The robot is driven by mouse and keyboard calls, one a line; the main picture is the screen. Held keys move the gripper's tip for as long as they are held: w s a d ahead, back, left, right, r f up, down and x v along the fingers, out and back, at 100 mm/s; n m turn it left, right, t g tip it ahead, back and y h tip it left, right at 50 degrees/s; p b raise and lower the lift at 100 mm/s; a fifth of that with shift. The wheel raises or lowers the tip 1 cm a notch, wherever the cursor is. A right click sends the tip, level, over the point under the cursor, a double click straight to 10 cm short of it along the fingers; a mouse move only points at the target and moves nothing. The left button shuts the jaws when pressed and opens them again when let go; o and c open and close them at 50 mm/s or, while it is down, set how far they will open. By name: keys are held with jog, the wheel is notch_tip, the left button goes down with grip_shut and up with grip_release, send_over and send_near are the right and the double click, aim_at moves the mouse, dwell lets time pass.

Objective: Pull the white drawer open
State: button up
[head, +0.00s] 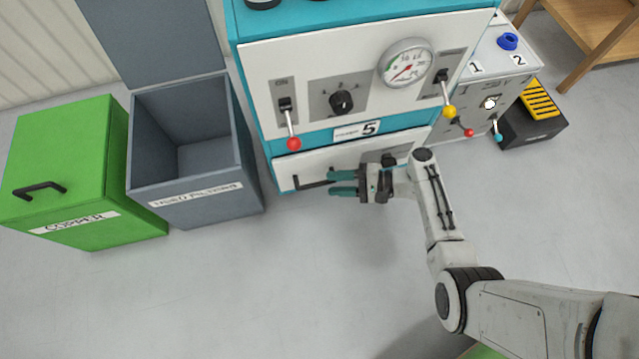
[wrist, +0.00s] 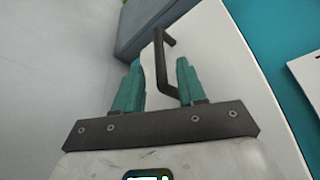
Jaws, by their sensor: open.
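The white drawer (head: 291,165) is the low front of the teal and white cabinet, below the number 5 label. Its black bar handle (head: 317,182) sits at the left part of the front. My gripper (head: 331,183) is open, with its teal fingers pointing left toward the handle. In the wrist view the handle (wrist: 160,65) shows between and beyond the two fingers of my gripper (wrist: 158,85). I cannot tell whether the fingers touch it. The drawer front (wrist: 215,60) looks flush with the cabinet. My gripper and wrist hide its right part.
Above the drawer are a red-knobbed lever (head: 293,143), a dial (head: 341,101), a gauge (head: 405,63) and a yellow-knobbed lever (head: 449,111). A grey open bin (head: 196,200) and a green bin (head: 75,170) stand left. The floor in front is clear.

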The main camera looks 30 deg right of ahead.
aim_at(320, 183)
jog(key=shift+b+x, duration=0.7)
jog(key=shift+x, duration=1.75)
jog(key=shift+c, duration=0.5)
grip_shut()
